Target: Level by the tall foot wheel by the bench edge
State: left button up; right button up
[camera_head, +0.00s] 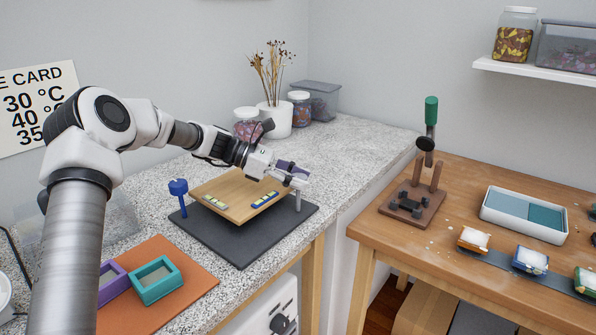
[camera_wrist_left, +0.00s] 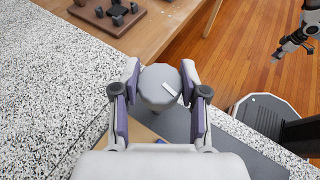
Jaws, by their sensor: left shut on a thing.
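A wooden board (camera_head: 232,190) stands above a dark mat (camera_head: 240,244) on the speckled bench. Two small spirit levels lie on it, a pale green one (camera_head: 215,202) and a blue one (camera_head: 264,200). My left gripper (camera_head: 292,173) is shut on the grey foot wheel at the board's corner by the bench edge. The grey wheel top (camera_wrist_left: 160,86) with a white mark sits between the fingers in the left wrist view; its post (camera_head: 298,202) shows below the gripper. A blue foot wheel (camera_head: 178,187) stands at the left corner. My right gripper (camera_wrist_left: 285,48) seems to show small and dark; its jaws are unclear.
An orange mat (camera_head: 185,298) with purple (camera_head: 110,285) and teal (camera_head: 155,280) moulds lies front left. A vase (camera_head: 275,118) and jars stand behind. Beyond a gap, a wooden table (camera_head: 395,240) holds a brown stand (camera_head: 410,212) and a white tray (camera_head: 525,226).

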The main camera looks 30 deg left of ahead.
dwell(0.3)
pick_arm(q)
jog(key=o, duration=1.2)
jog(key=shift+c, duration=0.2)
jog(key=v, duration=1.2)
jog(key=shift+f, duration=0.15)
